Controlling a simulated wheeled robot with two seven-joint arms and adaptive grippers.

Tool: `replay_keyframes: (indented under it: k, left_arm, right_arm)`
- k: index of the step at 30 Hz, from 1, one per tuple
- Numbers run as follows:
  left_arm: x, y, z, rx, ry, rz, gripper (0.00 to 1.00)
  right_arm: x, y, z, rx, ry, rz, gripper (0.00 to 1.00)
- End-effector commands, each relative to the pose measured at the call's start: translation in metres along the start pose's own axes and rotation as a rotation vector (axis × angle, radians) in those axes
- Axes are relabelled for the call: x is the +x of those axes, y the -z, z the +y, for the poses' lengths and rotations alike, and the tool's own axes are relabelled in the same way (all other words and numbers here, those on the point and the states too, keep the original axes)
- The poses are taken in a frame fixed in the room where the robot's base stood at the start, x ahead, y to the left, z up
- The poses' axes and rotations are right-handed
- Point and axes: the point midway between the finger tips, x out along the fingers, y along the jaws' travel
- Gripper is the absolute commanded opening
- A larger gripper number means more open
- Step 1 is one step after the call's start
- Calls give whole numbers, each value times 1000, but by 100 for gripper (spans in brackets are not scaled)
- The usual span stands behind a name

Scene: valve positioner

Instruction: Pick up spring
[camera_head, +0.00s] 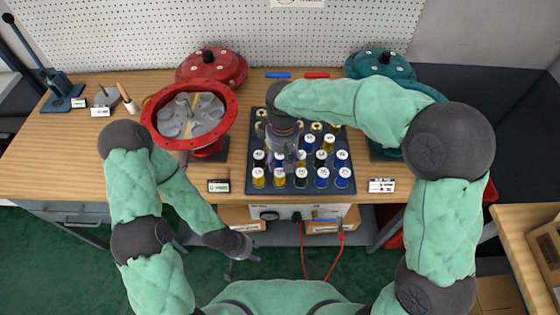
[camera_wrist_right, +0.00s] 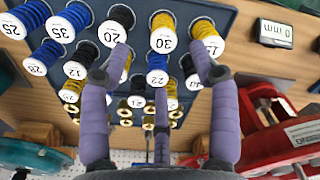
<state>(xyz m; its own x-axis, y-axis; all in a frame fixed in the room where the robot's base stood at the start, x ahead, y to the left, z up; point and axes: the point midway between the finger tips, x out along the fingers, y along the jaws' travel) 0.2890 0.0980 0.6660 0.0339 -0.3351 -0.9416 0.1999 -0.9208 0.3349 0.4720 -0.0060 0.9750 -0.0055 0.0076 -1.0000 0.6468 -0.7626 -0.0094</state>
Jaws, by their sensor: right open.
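Several springs with numbered white end caps stand in a dark blue tray (camera_head: 250,185) on the wooden table. Blue, yellow and black springs show. My right gripper (camera_head: 288,162) is over the tray's middle-left part, hiding some springs. In the right wrist view, its three purple fingers (camera_wrist_right: 158,74) are spread and empty. A yellow spring marked 30 (camera_wrist_right: 163,35) and a blue spring (camera_wrist_right: 157,64) appear between the fingertips. I cannot tell whether any finger touches a spring. My left gripper (camera_head: 245,264) is below the table's front edge, its fingers apart and empty.
A red valve housing (camera_head: 160,135) stands open left of the tray, and a teal housing (camera_head: 385,155) stands right, partly behind my right arm. A small display (camera_head: 218,186) and a label stand (camera_head: 381,185) sit near the front edge.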

Motion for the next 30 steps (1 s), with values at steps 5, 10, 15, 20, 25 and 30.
replay_keyframes:
  k: [5, 10, 15, 20, 25, 30]
  left_arm:
    - [2, -1, -1, 0, 0, -2, 40]
    - [10, -1, -4, 0, 0, -3, 40]
    - [17, -1, -6, 0, 0, -3, 40]
    - [19, 0, -7, 0, 0, -2, 40]
    - [30, 0, -10, 0, 0, -2, 40]
    - [39, 0, -14, 0, 0, -2, 40]
  right_arm:
    - [2, 0, 0, -7, -8, -4, 62]
    - [25, 0, 0, -7, -7, -5, 62]
    - [48, 0, 0, -5, -7, -4, 62]
    - [56, 1, -1, -6, -7, -3, 62]
    - [76, 2, -4, -7, -7, -3, 62]
    - [99, 3, -6, -5, -6, -4, 62]
